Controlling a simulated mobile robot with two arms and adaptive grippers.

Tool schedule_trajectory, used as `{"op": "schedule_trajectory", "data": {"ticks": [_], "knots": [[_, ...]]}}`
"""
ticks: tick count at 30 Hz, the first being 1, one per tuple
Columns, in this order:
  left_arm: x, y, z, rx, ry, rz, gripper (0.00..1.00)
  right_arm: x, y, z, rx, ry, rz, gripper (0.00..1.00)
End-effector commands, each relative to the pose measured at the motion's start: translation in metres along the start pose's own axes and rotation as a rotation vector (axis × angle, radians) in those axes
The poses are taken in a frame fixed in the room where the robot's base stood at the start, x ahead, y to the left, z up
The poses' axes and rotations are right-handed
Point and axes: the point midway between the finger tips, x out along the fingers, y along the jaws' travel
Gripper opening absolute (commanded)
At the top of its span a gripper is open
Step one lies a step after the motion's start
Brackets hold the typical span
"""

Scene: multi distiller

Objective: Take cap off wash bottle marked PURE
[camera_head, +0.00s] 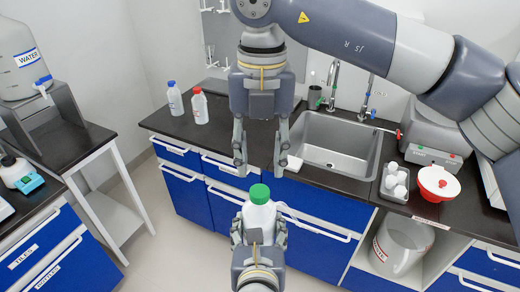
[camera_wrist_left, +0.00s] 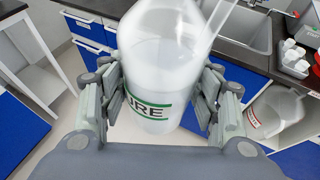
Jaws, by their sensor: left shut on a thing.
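The white wash bottle (camera_head: 260,216) has a green cap (camera_head: 259,193) on its top. It is held upright in front of the counter. In the left wrist view the bottle (camera_wrist_left: 160,65) shows a green-edged label reading "URE", its first letter cut off. A thin tube runs beside it; the cap is out of that view. My left gripper (camera_head: 258,236) is shut on the bottle's body from below. My right gripper (camera_head: 260,168) is open and empty, pointing down above the green cap, its fingers spread wider than the cap and not touching it.
Behind stands a dark counter with a sink (camera_head: 340,145). A blue-capped bottle (camera_head: 175,98) and a red-capped bottle (camera_head: 200,107) stand at its left. A red-and-white container (camera_head: 437,184) stands at its right. A WATER tank (camera_head: 22,62) is far left. Floor left of the bottle is clear.

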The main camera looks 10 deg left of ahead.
Motion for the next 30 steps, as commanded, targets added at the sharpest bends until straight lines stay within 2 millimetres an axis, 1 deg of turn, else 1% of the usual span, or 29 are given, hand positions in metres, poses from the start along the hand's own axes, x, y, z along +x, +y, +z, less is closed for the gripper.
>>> {"op": "schedule_trajectory", "data": {"ticks": [3, 6, 9, 14, 17, 25, 30], "knots": [[0.000, 0.000, 0.001, -0.001, -0.003, -0.001, 0.44, -0.003, 0.001, 0.000, 0.182, -0.003, 0.001, 0.38], [0.000, 0.000, 0.001, -0.001, -0.003, -0.001, 0.44, -0.005, 0.001, 0.000, 0.305, -0.004, 0.002, 0.38], [0.000, 0.000, 0.001, -0.001, -0.003, 0.000, 0.44, -0.006, 0.001, 0.000, 0.390, -0.004, 0.003, 0.38], [0.000, 0.000, 0.001, -0.001, -0.003, 0.000, 0.44, -0.003, 0.001, 0.000, 0.450, -0.003, 0.002, 0.38], [0.000, 0.000, 0.001, -0.001, -0.003, -0.001, 0.44, 0.007, 0.001, 0.000, 0.456, -0.001, 0.001, 0.38], [0.000, 0.000, 0.001, -0.001, -0.003, 0.000, 0.44, 0.049, 0.001, -0.001, 0.454, -0.001, 0.001, 0.38], [0.000, 0.000, 0.001, -0.001, -0.003, 0.000, 0.44, 0.067, 0.001, 0.000, 0.454, -0.002, 0.002, 0.38]]}}
